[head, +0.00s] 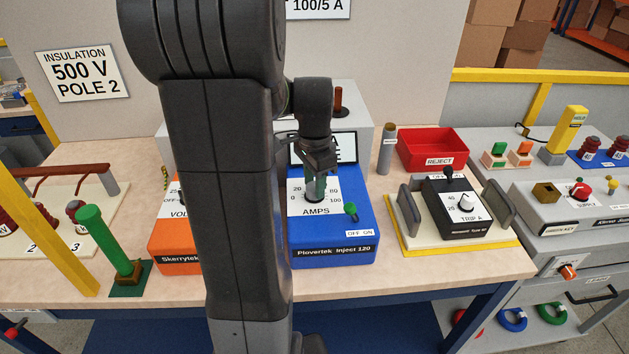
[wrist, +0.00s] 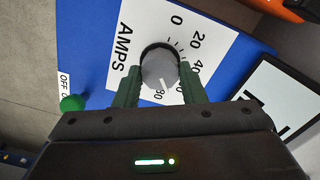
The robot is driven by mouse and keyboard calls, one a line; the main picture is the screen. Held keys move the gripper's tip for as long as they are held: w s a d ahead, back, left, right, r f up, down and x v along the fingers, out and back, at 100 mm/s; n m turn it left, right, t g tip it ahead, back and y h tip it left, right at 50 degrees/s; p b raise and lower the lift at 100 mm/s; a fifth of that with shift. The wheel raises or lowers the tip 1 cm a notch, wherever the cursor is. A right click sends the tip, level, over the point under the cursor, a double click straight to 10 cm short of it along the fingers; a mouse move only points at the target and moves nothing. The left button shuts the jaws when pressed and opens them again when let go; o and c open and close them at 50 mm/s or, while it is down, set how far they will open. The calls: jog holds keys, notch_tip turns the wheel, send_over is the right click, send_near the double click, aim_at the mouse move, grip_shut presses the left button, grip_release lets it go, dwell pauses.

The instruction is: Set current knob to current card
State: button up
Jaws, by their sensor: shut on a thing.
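The current knob (wrist: 158,70) is a grey round knob on the white AMPS dial (wrist: 125,35) of the blue injector box (head: 335,240). My gripper (wrist: 160,88) is shut on the knob, one green finger on each side. A pale mark on the knob's lower edge appears to point near the 80 label; the lower finger area hides part of the scale. In the head view my gripper (head: 317,188) covers the knob. A card reading "100/5 A" (head: 318,6) is cut off by the top edge; its upper text is out of view.
An orange box (head: 178,245) stands left of the blue box, partly behind my arm. A green ON/OFF switch (head: 350,208) is on the blue box. The TRIP A unit (head: 465,215) and red reject bin (head: 430,148) stand to the right. An "INSULATION 500 V POLE 2" card (head: 83,76) hangs left.

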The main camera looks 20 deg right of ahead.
jog(key=o, duration=1)
jog(key=shift+r, duration=0.1)
notch_tip(320, 180, up, 14)
jog(key=shift+b, duration=0.3)
jog(key=shift+f, duration=0.25)
notch_tip(320, 180, down, 14)
jog(key=shift+r+p, duration=0.1)
jog(key=shift+p, duration=0.2)
